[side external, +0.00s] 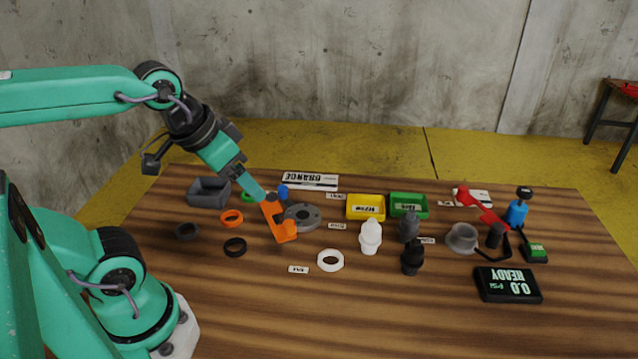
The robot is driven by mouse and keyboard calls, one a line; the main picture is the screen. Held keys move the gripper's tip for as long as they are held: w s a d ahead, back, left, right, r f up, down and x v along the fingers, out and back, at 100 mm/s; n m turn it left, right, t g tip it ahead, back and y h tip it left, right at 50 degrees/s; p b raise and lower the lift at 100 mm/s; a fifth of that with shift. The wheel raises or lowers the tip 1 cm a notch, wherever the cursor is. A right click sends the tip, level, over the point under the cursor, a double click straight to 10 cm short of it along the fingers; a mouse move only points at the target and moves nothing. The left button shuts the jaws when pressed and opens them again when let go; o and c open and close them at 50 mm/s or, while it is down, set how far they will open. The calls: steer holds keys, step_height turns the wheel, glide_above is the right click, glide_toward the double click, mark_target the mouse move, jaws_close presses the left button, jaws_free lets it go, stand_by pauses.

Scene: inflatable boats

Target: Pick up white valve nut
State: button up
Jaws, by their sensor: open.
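The white valve nut appears to be the white ring (330,260), lying flat on the wooden table near its front middle, with a small white label to its left. My gripper (270,200) is behind and to the left of the ring, apart from it. It is open, and I see nothing held in it. Its tips are small and hard to make out against an orange angled piece (284,230) and a grey flanged disc (302,216). I cannot tell whether it touches the orange piece.
A white bottle-shaped part (370,236) stands right of the ring, with a black part (412,257) beyond it. Orange (231,217) and black (235,247) rings lie left. Yellow (366,206) and green (408,205) trays sit behind. The front table area (370,320) is clear.

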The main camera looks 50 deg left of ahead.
steer(key=w, duration=0.1)
steer(key=n+g, duration=0.4)
steer(key=g, duration=0.2)
glide_above(331, 262)
step_height(331, 262, down, 17)
steer(key=shift+f, duration=3.75)
steer(key=shift+c, duration=0.4)
steer(key=c, duration=1)
